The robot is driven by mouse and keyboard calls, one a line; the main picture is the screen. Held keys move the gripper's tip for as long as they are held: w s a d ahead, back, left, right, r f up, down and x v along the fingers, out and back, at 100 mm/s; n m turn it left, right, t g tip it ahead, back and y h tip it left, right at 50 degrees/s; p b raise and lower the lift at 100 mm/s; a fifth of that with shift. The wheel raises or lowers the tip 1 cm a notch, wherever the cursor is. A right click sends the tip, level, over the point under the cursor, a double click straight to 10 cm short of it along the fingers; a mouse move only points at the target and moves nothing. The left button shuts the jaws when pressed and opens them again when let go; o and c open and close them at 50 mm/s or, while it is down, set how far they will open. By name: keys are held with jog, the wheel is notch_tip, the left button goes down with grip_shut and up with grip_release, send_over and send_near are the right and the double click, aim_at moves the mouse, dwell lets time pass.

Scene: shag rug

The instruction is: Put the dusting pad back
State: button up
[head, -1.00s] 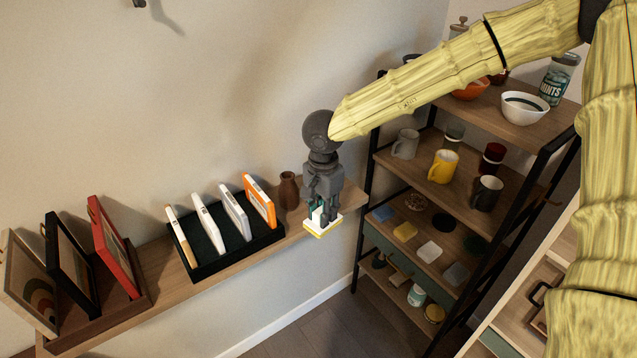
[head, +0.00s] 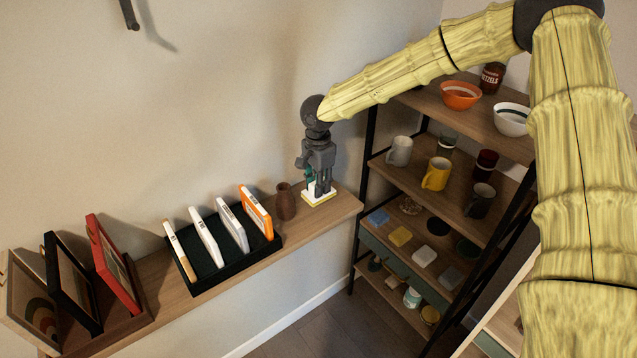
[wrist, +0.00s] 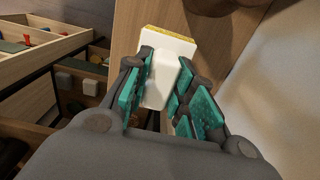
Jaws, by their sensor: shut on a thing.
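The dusting pad (head: 319,198) is a white block with a yellow underside. My gripper (head: 319,181) points down at it and is shut on its white upper part. The pad is over the right end of the wooden wall shelf (head: 345,207), to the right of a brown vase (head: 286,202). I cannot tell whether it touches the shelf. In the wrist view the pad (wrist: 168,62) sits between the teal finger pads (wrist: 163,90), with wood behind it and its yellow edge at the top.
A black rack (head: 240,257) of upright cases stands left of the vase. Picture frames (head: 112,265) stand in a brown holder farther left. A tall shelf unit (head: 470,222) with mugs, bowls and small blocks is at the right. The wall is close behind the pad.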

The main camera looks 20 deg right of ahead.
jog(key=shift+w+d+f+p, duration=0.1)
jog(key=shift+w+d+p, duration=0.1)
jog(key=shift+w, duration=0.4)
jog(key=shift+w+d+p, duration=0.1)
jog(key=shift+w+d, duration=0.1)
jog(key=shift+w, duration=0.4)
jog(key=shift+w+f, duration=0.1)
jog(key=shift+w, duration=0.05)
jog(key=shift+f+p, duration=0.95)
jog(key=shift+f, duration=0.7)
jog(key=shift+f, duration=0.1)
jog(key=o, duration=1)
notch_tip(320, 180, up, 12)
jog(key=b, duration=0.3)
